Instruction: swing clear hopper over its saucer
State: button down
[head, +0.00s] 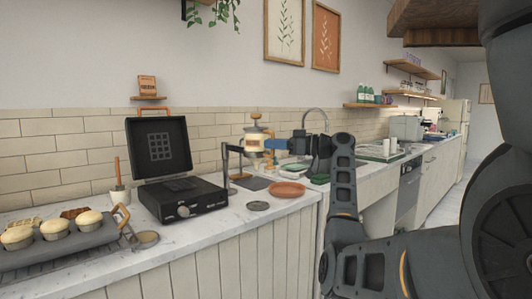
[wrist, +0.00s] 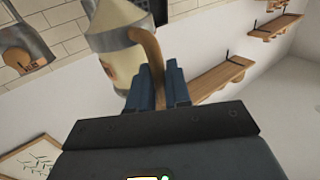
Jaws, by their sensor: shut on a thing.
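The clear hopper (head: 254,138) has pale cream contents and a wooden knob on top. It hangs beside a dark upright stand with a wooden foot (head: 240,178), above the counter. In the wrist view the hopper (wrist: 122,60) is at the top, with a curved wooden handle (wrist: 148,48). My gripper (head: 271,143) reaches it from the right, its blue fingers (wrist: 167,88) shut on the handle. A terracotta saucer (head: 287,190) lies right of the stand and a grey-green saucer (head: 258,206) lies nearer the front edge. Which one is the hopper's, I cannot tell. Neither is directly under it.
A black open-lidded appliance (head: 182,198) stands left of the stand. A muffin tray (head: 62,250) is at the far left. A dark mat (head: 256,183) lies near the stand. Plates and a tap (head: 318,112) are behind my gripper. Bare counter (head: 225,222) shows in front.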

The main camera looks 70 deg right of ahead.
jog(key=shift+w+d+r+n+y, duration=0.25)
jog(key=shift+d+n+y, duration=0.1)
jog(key=shift+y, duration=0.15)
jog(key=c, duration=1.2)
grip_release()
jog(key=shift+d+f, duration=0.15)
jog(key=shift+c, duration=0.2)
jog(key=s+b, duration=0.1)
jog(key=s, duration=0.7)
jog(key=shift+d, duration=0.25)
